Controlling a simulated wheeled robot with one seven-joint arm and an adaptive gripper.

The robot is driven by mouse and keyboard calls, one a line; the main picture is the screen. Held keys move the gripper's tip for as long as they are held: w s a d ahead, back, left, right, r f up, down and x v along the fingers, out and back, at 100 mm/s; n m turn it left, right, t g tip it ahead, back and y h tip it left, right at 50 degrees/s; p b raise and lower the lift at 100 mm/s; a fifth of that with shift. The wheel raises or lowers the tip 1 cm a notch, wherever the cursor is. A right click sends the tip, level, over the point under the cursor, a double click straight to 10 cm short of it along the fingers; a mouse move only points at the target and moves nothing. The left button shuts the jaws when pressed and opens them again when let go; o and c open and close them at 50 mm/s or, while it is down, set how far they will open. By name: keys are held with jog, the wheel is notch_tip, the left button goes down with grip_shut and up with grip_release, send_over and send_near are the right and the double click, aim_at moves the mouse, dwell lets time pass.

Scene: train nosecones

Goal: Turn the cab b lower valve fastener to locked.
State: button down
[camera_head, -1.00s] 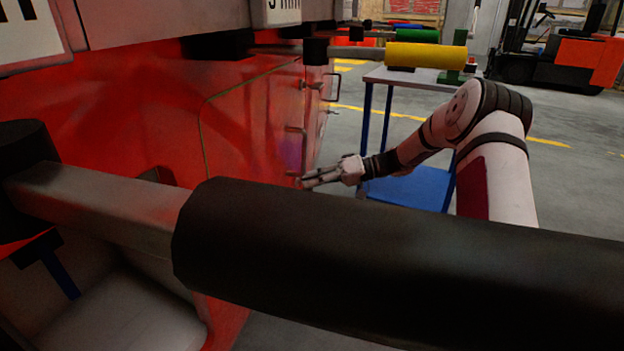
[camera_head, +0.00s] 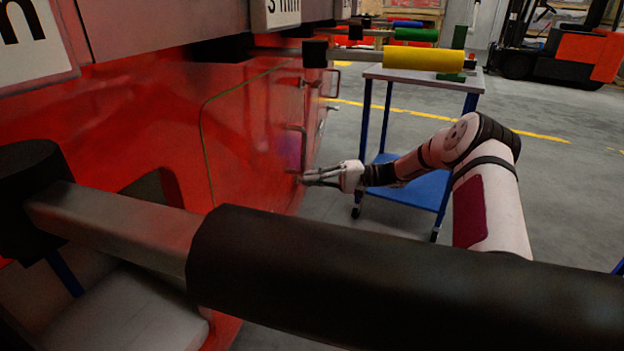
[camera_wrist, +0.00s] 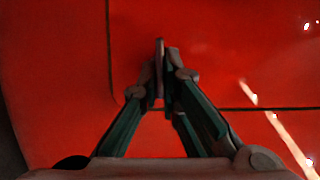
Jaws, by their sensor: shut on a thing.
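The red panel (camera_head: 240,120) of the nosecone fills the left of the head view, with a thin outlined door on it. My gripper (camera_head: 305,178) is at the panel's right-hand face, low beside the door outline. In the wrist view, my gripper (camera_wrist: 161,90) is shut on a small grey fastener (camera_wrist: 159,52), which stands up between the fingertips in front of the red panel. The fingers hide most of it. I cannot read its locked or unlocked position, and no label shows which fastener it is.
A large black padded bar (camera_head: 400,275) crosses the foreground. A grab handle (camera_head: 302,145) sits on the panel above my gripper. A blue cart (camera_head: 410,185) stands behind my arm, with a yellow roller (camera_head: 424,57) above it. Grey floor is open at right.

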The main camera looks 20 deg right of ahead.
dwell(0.4)
jog(key=c, duration=1.8)
grip_release()
jog(key=shift+d, duration=0.15)
jog(key=v, duration=1.1)
jog(key=shift+s+d, duration=0.15)
jog(key=shift+d, duration=0.2)
